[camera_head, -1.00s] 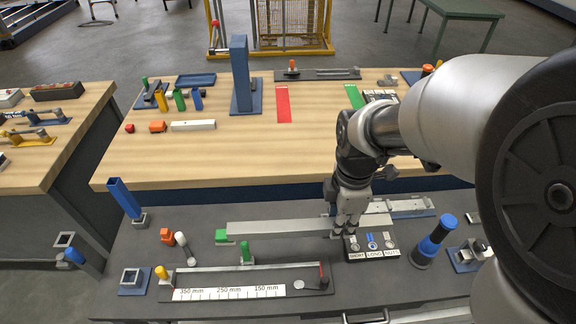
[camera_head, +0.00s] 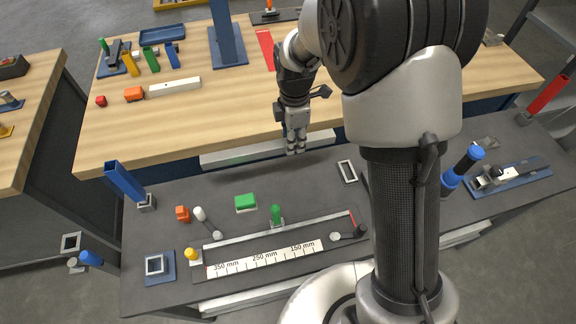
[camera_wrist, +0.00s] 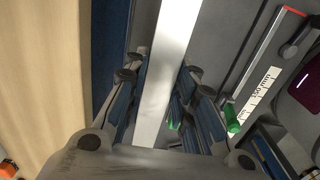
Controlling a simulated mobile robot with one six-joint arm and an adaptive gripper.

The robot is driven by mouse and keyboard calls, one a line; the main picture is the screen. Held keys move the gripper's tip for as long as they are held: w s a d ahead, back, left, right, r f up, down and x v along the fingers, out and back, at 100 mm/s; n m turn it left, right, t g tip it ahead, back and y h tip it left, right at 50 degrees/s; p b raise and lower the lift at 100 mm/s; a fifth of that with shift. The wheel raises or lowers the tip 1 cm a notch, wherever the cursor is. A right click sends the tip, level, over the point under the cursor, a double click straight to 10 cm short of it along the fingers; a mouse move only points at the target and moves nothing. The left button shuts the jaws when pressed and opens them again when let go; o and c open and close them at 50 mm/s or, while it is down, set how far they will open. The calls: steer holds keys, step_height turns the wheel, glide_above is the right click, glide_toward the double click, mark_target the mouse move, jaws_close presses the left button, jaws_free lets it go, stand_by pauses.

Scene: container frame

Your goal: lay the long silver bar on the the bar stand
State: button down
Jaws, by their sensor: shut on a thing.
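The long silver bar (camera_head: 240,152) is in my gripper (camera_head: 295,148), held near its right end. It lies roughly level across the gap between the wooden table and the dark bench in the head view. In the wrist view the bar (camera_wrist: 168,70) runs lengthwise between the two fingers, and my gripper (camera_wrist: 160,95) is shut on it. I cannot tell for certain which fixture is the bar stand. A green block (camera_head: 245,202) sits on the bench in front of the bar, apart from it. A small pale rectangular frame (camera_head: 347,171) lies to its right.
A tall blue post (camera_head: 227,42) stands on the wooden table (camera_head: 225,105). On the dark bench (camera_head: 165,222) are a ruler fixture (camera_head: 265,258), a tilted blue tube (camera_head: 124,181) and blue cylinders (camera_head: 460,165). My arm hides part of the right side.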

mark_target(292, 170)
step_height(292, 170, down, 12)
steer(key=b, duration=0.3)
steer(key=shift+r, duration=0.25)
steer(key=c, duration=1.3)
jaws_free()
steer(key=shift+f, duration=0.1)
